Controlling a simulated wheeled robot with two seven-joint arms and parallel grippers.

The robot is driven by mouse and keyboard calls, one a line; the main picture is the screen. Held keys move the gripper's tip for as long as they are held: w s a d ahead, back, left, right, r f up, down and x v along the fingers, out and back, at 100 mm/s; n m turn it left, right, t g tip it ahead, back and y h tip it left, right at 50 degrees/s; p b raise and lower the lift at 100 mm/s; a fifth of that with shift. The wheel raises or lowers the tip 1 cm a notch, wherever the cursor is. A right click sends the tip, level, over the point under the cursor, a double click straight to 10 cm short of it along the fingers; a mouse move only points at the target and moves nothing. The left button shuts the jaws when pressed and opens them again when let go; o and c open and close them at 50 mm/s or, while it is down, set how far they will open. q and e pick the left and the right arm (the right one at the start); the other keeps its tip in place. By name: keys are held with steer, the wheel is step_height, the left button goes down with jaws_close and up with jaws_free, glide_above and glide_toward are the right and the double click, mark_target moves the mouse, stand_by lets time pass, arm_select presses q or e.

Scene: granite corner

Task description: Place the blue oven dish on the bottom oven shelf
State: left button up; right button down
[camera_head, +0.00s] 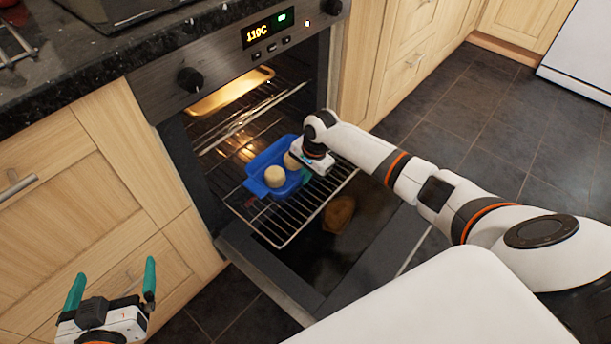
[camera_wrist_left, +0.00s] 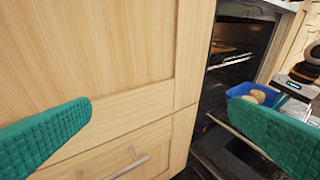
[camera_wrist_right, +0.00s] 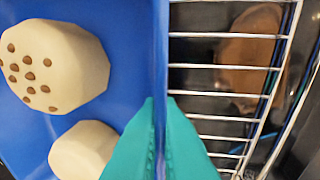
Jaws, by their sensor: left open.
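The blue oven dish (camera_head: 256,187) is at the oven opening, over a pulled-out wire shelf (camera_head: 277,240). I cannot tell whether it rests on the shelf. Two pale round pieces lie in the dish, one with brown dots. My right gripper (camera_head: 304,176) is at the dish's right side. In the right wrist view its teal fingers (camera_wrist_right: 160,110) are close together on either side of the dish's wall (camera_wrist_right: 160,45). My left gripper (camera_head: 112,283) is open and empty, low in front of the cabinet left of the oven. The dish also shows in the left wrist view (camera_wrist_left: 240,90).
The oven door (camera_head: 290,292) is folded down. A brown roundish thing (camera_head: 339,214) shows below the wire shelf. A golden tray (camera_head: 228,92) sits higher in the oven. The control panel (camera_head: 235,58) overhangs the opening. The dark tiled floor (camera_head: 470,130) is clear at right.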

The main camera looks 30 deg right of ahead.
steer(key=shift+w, duration=0.1)
steer(key=c, duration=2)
jaws_free()
steer(key=shift+f, duration=0.1)
steer(key=o, duration=0.4)
